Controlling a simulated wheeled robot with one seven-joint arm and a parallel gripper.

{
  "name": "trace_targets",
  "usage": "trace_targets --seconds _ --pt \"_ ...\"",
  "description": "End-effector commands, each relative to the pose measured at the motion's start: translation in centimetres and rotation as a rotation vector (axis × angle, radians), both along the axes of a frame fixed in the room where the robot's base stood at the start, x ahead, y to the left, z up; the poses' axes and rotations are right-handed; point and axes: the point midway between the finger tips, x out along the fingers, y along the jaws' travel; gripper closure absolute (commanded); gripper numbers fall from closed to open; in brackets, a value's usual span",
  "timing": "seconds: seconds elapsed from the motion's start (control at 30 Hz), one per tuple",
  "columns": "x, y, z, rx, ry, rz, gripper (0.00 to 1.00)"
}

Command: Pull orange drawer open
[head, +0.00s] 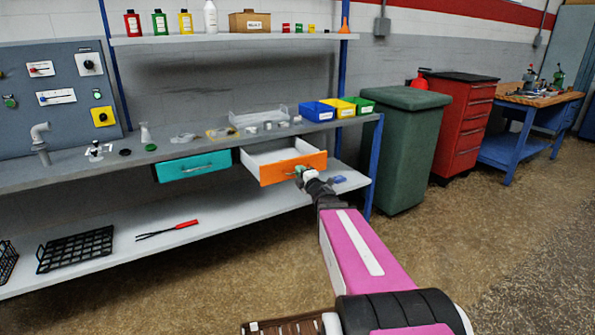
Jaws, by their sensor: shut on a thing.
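The orange drawer (284,167) hangs under the right part of the grey workbench (70,178). It stands pulled out, with its white inside showing and looking empty. My gripper (300,171) is at the front of the orange drawer, at its handle, with my arm reaching up from the lower right. It is shut on the drawer handle, and the fingertips hide part of the handle.
A teal drawer (193,167) to the left is shut. Blue, yellow and green bins (318,112) stand on the bench above. A blue bench post (376,170) and a green waste bin (408,150) stand to the right. The floor in front is clear.

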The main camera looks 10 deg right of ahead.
Motion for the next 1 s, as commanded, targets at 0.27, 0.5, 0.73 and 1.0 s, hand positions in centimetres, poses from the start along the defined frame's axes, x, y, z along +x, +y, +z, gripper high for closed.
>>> trace_targets --seconds 0.27,0.5,0.73,1.0 --pt "0.0 0.0 -0.1 -0.002 0.002 0.0 1.0" --pt "0.0 0.0 -0.1 -0.001 0.001 0.0 0.67" --pt "-0.4 -0.1 -0.1 -0.001 0.001 0.0 0.67" --pt "-4.5 -1.3 -0.8 -0.001 0.002 -0.001 0.67"
